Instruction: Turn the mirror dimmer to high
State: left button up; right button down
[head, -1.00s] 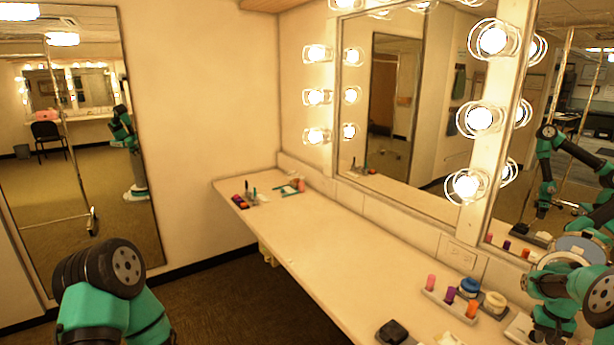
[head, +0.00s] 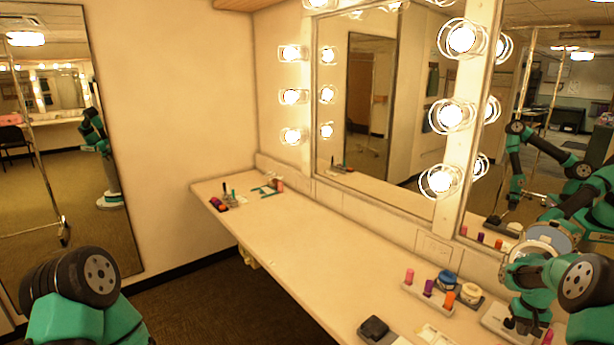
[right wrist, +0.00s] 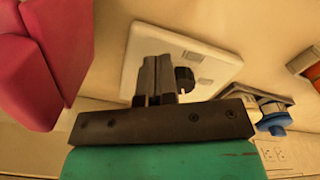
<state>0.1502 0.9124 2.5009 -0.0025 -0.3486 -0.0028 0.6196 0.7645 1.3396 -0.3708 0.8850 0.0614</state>
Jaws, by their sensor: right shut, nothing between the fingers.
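A white plate with a dark round knob (right wrist: 184,79), which looks like the dimmer, shows in the right wrist view. The plate's bare surface (right wrist: 140,48) lies flat and runs behind my fingers. In the head view the plate (head: 494,319) is on the counter at lower right, partly covered by my right arm. My right gripper (right wrist: 157,65) is shut and empty, its fingers just left of the knob in the wrist view. Whether they touch it I cannot tell. In the head view the right gripper (head: 521,326) is over the plate. My left arm shows at lower left; its gripper is out of frame.
Left of the plate stand a tray of colored lipsticks (head: 428,296), a blue-lidded jar (head: 446,281) and a cream jar (head: 470,292). A large pink object (right wrist: 45,60) fills the wrist view's left side. A lit mirror (head: 385,110) backs the counter (head: 290,235), whose middle is clear.

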jog(key=shift+w+r, duration=0.2)
jog(key=shift+r, duration=1.1)
jog(key=shift+w+r, duration=0.15)
jog(key=shift+r, duration=1.15)
jog(key=shift+a, duration=0.1)
jog(key=shift+w+a+r, duration=0.25)
jog(key=shift+w+a, duration=0.25)
jog(key=shift+a, duration=0.05)
jog(key=shift+w+a+r, duration=0.25)
jog(key=shift+w+a, duration=0.2)
jog(key=shift+a, duration=0.05)
